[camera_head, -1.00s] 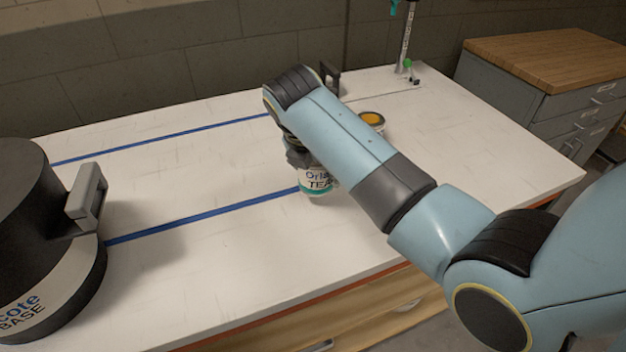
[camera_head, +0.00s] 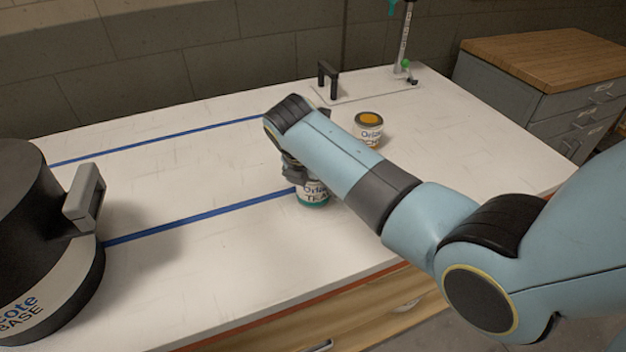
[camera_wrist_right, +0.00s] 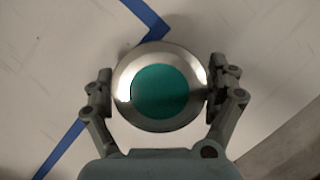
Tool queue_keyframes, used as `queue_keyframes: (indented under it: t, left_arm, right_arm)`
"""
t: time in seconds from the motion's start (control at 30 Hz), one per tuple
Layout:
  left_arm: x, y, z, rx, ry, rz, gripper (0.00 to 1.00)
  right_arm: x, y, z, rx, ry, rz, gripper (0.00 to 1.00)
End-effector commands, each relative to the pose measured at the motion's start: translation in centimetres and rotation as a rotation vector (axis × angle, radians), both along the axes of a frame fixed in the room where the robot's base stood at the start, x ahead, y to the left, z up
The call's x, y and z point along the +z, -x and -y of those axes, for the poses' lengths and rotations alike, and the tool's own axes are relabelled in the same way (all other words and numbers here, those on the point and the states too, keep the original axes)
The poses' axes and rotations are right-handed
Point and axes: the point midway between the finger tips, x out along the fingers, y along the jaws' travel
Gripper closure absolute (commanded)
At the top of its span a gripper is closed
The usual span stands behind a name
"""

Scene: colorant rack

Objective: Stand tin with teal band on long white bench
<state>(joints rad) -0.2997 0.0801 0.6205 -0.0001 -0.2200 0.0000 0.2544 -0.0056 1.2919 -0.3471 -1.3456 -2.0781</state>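The tin with the teal band (camera_head: 314,194) is upright at the bench's right half, by the near blue line. Its base is at or very close to the bench top; I cannot tell if it touches. The wrist view shows its teal-centred silver lid (camera_wrist_right: 161,92) from above. My right gripper (camera_head: 296,172) points down at the tin; in the wrist view its fingers (camera_wrist_right: 161,90) press against opposite sides of it. The long white bench (camera_head: 220,265) spans the head view. My left gripper is not in view.
An orange-lidded tin (camera_head: 368,128) stands behind my right forearm. A stand with a black handle (camera_head: 328,80) is at the back. A large black drum (camera_head: 45,220) fills the left. The bench between drum and teal tin is clear.

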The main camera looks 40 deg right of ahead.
Motion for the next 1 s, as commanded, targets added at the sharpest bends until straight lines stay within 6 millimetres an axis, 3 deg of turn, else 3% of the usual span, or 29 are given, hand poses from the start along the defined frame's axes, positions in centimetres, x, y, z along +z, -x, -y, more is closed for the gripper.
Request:
queue_keyframes:
  t: [0.3,0.43,0.8,1.0]
  left_arm:
    - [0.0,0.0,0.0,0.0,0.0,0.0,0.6]
    - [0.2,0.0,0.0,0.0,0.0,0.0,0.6]
    - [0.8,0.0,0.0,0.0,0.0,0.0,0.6]
    - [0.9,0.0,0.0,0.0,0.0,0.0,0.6]
  right_arm:
    - [0.1,0.0,0.0,0.0,0.0,0.0,0.01]
    - [1.0,0.1,-0.3,0.001,-0.001,0.002,0.01]
    - [8.3,1.7,-2.9,-0.001,-0.002,0.003,0.01]
    - [10.8,2.2,-3.8,-0.001,-0.002,0.001,0.01]
